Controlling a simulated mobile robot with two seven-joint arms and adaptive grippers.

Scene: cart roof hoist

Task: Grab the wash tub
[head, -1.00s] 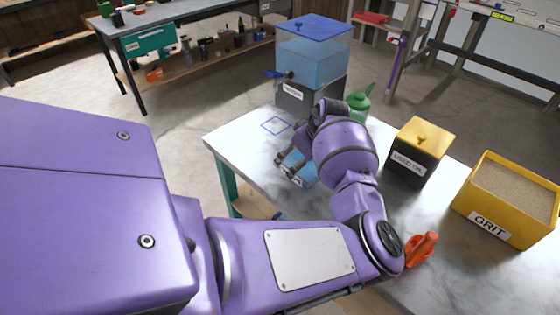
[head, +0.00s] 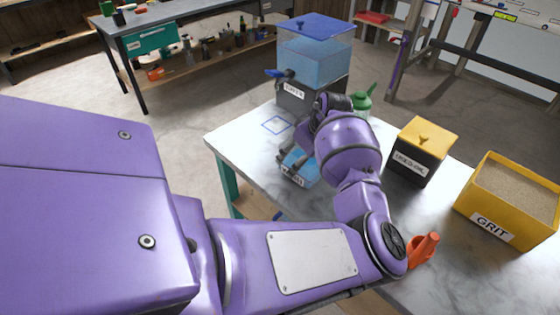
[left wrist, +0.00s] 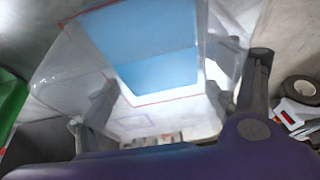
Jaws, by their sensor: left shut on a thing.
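The wash tub (head: 303,172) is a small blue container with a white label on its front, on the light worktop. My left gripper (head: 291,146) reaches over it from the right and is shut on it, at the tub's upper part. My forearm and wrist hide part of the tub. In the left wrist view the tub (left wrist: 150,62) shows blue between the two fingers, with clear, see-through sides around it. I cannot tell whether the tub is touching the worktop or just above it. My right gripper is in neither view.
A blue-lidded water tank (head: 312,62) on a dark base stands behind, with a green can (head: 362,102) beside it. A black and yellow bin (head: 421,152), a grit box (head: 512,200) and an orange object (head: 424,250) are to the right. A blue outlined square (head: 276,125) is bare.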

